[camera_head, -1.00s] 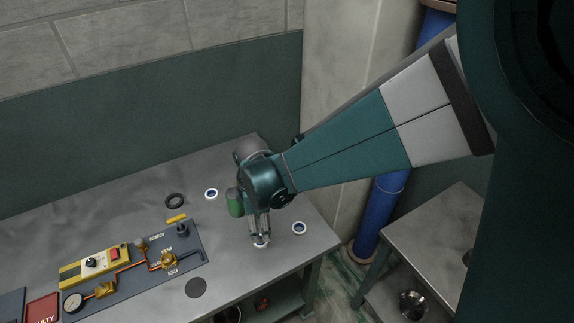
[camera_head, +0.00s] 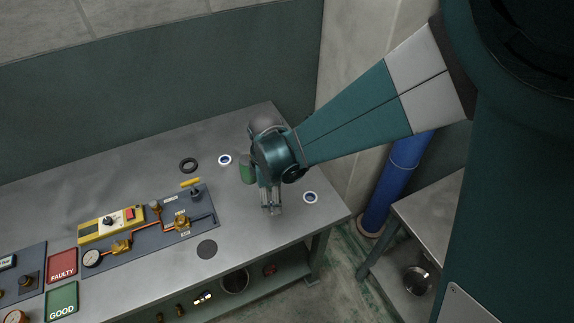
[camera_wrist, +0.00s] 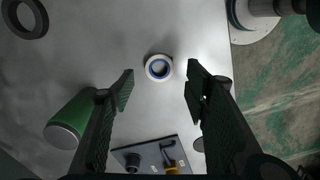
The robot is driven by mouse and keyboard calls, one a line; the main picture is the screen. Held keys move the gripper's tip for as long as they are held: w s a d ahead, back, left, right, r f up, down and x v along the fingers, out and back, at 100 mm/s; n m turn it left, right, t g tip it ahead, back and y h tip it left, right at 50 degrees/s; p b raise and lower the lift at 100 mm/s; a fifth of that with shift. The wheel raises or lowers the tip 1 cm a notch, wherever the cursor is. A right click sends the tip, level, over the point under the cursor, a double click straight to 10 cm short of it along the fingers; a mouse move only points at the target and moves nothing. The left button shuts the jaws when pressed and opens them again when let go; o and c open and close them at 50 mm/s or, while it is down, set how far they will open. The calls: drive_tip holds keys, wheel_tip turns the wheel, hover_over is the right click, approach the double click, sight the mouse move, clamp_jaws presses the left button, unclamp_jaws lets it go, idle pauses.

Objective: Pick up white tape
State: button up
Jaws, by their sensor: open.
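A white tape roll with a blue inner ring (camera_wrist: 158,67) lies on the grey table in the wrist view, between my fingertips in the picture and slightly above their line. My gripper (camera_wrist: 160,88) is open, with one finger on each side and nothing held. In the head view my gripper (camera_head: 271,208) points down just over the table. Two similar white rings with blue centres show on the table, one behind to the left (camera_head: 225,160) and one to the right (camera_head: 310,197). Exact finger height is unclear.
A green cylinder (camera_wrist: 70,120) stands close beside one finger. A black ring (camera_head: 188,165), a dark disc (camera_head: 207,249) and a gauge board (camera_head: 150,235) lie to the left. The table's front edge is near, with floor beyond.

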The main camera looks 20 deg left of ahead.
sight(272, 210)
drive_tip(key=shift+f, duration=0.1)
drive_tip(key=shift+f+b, duration=0.3)
drive_tip(key=shift+f, duration=2.2)
drive_tip(key=c, duration=0.8)
